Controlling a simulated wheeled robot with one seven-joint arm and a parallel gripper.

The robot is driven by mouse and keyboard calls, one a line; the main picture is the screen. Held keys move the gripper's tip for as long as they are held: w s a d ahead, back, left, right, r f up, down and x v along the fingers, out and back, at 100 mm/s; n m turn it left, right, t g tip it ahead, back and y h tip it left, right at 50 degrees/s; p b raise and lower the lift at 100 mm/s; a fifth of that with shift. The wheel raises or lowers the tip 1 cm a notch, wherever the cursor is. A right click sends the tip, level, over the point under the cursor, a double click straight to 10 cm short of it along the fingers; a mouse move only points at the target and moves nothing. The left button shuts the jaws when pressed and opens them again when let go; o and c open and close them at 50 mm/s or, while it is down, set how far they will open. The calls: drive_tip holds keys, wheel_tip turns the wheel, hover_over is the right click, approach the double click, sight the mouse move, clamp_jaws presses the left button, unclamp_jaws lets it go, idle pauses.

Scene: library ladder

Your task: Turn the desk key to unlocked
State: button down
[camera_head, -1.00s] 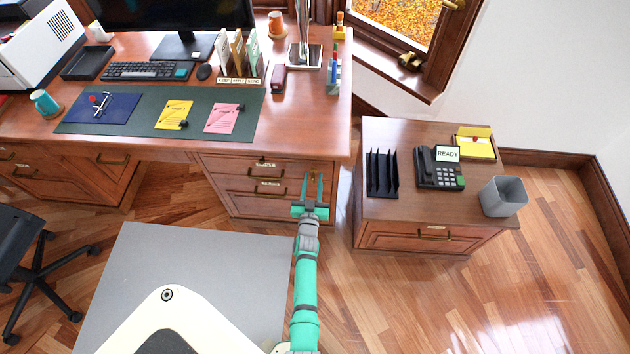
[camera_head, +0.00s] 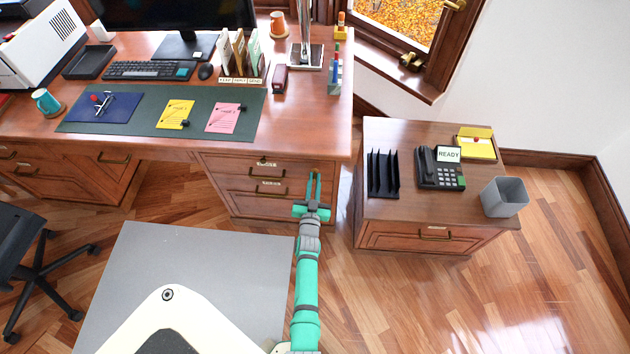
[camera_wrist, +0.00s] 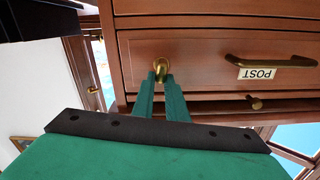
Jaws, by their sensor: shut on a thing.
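The brass desk key (camera_wrist: 161,66) stands out from a wooden drawer front (camera_wrist: 205,55) in the wrist view. My gripper (camera_wrist: 160,79) has its two green fingers closed together on the key, so part of it is hidden. In the head view my gripper (camera_head: 314,176) is at the right end of the desk's drawer stack (camera_head: 240,188), and the key cannot be made out between the fingers. I cannot tell the key's turn angle clearly.
A brass handle (camera_wrist: 270,61) with an upside-down POST label (camera_wrist: 257,73) is beside the key in the wrist view. A small brass knob (camera_wrist: 256,103) shows below. A side cabinet (camera_head: 400,213) stands to the right, with floor between it and the desk.

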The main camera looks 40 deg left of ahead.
drive_tip(key=m, duration=0.3)
drive_tip(key=d+m, duration=0.1)
drive_tip(key=shift+w+f+m, duration=0.1)
drive_tip(key=shift+w+m, duration=0.2)
drive_tip(key=shift+w, duration=0.05)
drive_tip(key=m, duration=0.3)
drive_tip(key=shift+w+d+f+m, duration=0.15)
drive_tip(key=shift+w+d+m, duration=0.1)
drive_tip(key=shift+m, duration=0.15)
drive_tip(key=m, duration=0.4)
drive_tip(key=shift+d+f, duration=0.1)
drive_tip(key=shift+f, duration=0.15)
drive_tip(key=shift+f+m, duration=0.2)
drive_tip(key=shift+m, duration=1.6)
drive_tip(key=shift+w, duration=0.1)
